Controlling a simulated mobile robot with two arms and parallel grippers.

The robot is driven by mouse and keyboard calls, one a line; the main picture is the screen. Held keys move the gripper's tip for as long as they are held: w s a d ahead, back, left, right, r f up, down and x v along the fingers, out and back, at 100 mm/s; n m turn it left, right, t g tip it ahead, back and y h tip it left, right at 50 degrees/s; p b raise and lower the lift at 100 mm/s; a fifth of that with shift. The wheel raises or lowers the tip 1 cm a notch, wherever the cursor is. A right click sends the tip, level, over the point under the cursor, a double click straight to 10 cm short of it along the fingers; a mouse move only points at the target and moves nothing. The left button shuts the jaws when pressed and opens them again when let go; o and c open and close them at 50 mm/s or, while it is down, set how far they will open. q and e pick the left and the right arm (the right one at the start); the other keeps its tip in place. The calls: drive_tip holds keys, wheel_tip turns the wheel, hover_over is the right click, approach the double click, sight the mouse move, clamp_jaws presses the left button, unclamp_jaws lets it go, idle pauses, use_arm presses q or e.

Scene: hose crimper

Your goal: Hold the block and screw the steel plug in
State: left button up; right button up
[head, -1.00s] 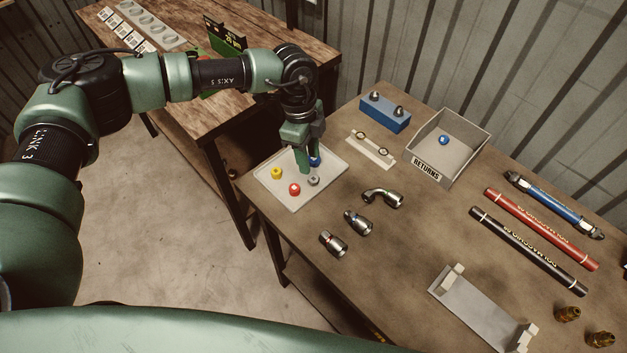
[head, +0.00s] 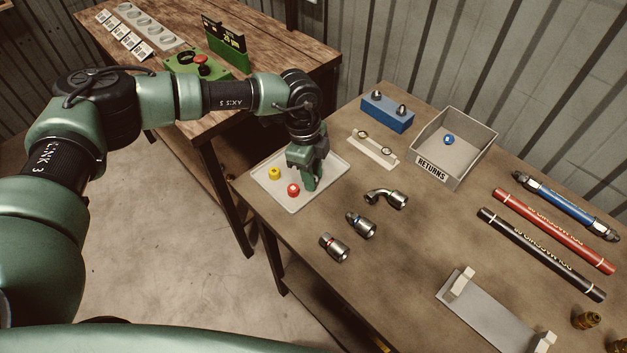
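The blue block (head: 387,112) stands at the back of the workbench with two small metal pieces on its top. My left gripper (head: 309,184) points down over the right part of the white tray (head: 272,190), its fingers close to the tray surface. The grey steel plug, seen in the tray earlier, is now hidden by the gripper. I cannot tell whether the fingers are shut on it. A yellow plug (head: 275,174) and a red plug (head: 293,190) lie in the tray left of the gripper. My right gripper is out of view.
The grey returns bin (head: 433,180) holds a blue plug (head: 449,140). A white rack (head: 373,149) sits between block and tray. Several metal fittings, including an elbow (head: 386,198), lie right of the tray. Hoses (head: 554,230) and a grey bracket (head: 490,318) occupy the right.

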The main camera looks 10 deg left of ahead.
use_arm(q)
clamp_jaws()
drive_tip(key=shift+r+p, duration=2.45)
drive_tip(key=shift+r, duration=1.1)
